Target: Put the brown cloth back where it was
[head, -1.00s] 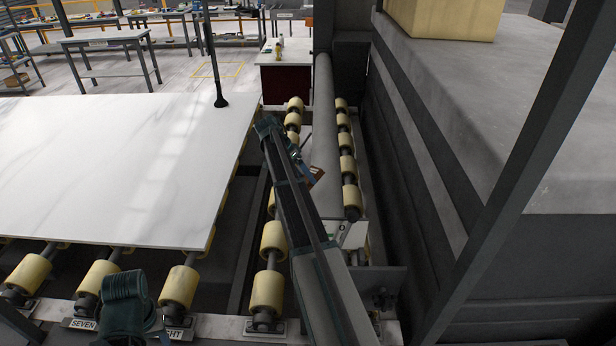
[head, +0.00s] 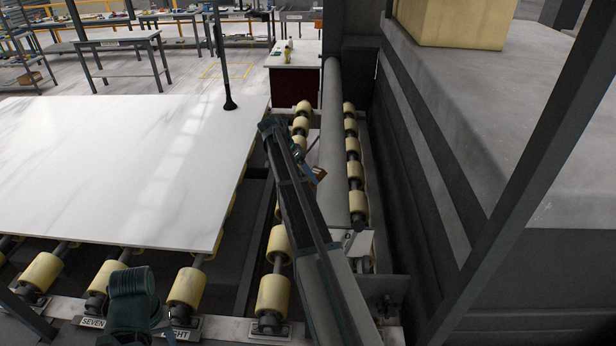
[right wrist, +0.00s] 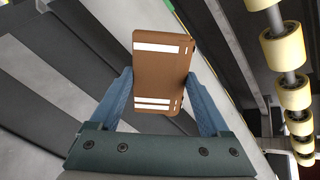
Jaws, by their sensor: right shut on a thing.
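The brown cloth (right wrist: 160,75) is a folded brown piece with white stripes. It sits between the two blue-grey fingers of my right gripper (right wrist: 161,98) in the right wrist view, and the gripper is shut on it. In the head view a small brown part of the cloth (head: 320,174) shows just past my right arm, above the rollers; the arm hides most of my right gripper (head: 308,163). In the head view part of my left arm shows at the bottom left, but its gripper does not.
A white stone slab (head: 110,160) lies on yellow rollers (head: 187,287) at left. More roller rows (head: 353,168) and a grey pipe (head: 334,130) run ahead. A tall grey machine (head: 540,150) blocks the right. A white-topped cabinet (head: 293,75) stands behind.

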